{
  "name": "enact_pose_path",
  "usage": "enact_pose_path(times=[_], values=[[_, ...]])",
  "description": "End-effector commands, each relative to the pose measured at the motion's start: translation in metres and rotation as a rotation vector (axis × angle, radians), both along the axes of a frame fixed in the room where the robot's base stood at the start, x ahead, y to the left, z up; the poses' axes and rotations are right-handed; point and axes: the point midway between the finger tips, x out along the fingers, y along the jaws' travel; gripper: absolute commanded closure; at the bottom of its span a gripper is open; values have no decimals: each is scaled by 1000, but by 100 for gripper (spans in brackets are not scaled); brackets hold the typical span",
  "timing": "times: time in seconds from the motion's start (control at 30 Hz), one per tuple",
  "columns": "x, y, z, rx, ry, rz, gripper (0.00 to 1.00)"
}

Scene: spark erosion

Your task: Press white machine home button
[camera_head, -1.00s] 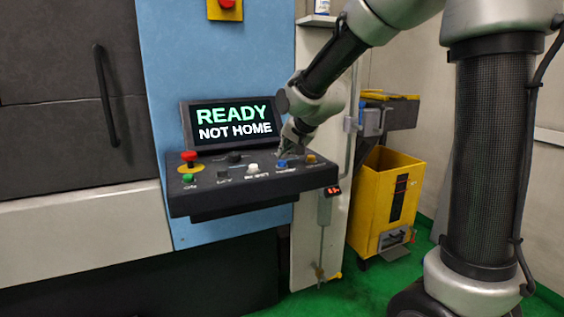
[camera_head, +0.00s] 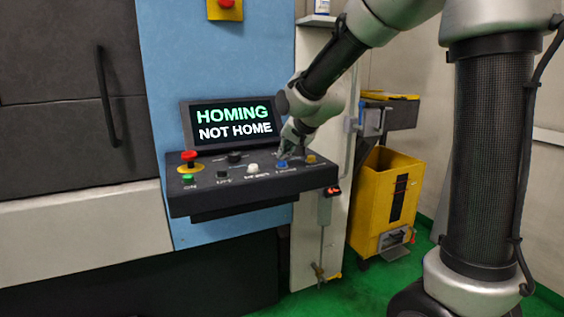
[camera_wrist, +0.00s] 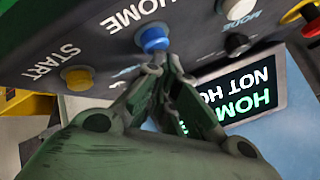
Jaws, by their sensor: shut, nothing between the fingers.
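The dark control panel (camera_head: 235,197) carries a row of buttons below a screen (camera_head: 232,121) that reads "HOMING" over "NOT HOME". The blue button (camera_head: 281,164) is on the right half of the panel, and in the wrist view the blue button (camera_wrist: 152,38) sits beside the label "HOME". My gripper (camera_head: 285,153) is shut and empty, pointing down at the panel. In the wrist view my gripper (camera_wrist: 153,68) has its fingertips at the blue button's edge; whether they touch it I cannot tell.
A yellow START button (camera_wrist: 77,77) is on one side of the blue button, a white button (camera_wrist: 229,6) on the other. A red button (camera_head: 188,156) and a green button (camera_head: 188,178) are at the panel's left. A yellow bin (camera_head: 380,210) stands right of the machine.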

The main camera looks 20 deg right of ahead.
Motion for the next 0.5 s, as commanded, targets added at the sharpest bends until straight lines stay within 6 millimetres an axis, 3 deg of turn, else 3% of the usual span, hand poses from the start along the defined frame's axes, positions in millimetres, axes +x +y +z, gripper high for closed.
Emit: enact_pose_path(times=[0.2, 0.5], values=[[0, 0, 12, 0, -1, 0, 100], [0, 0, 13, 0, 0, 0, 100]])
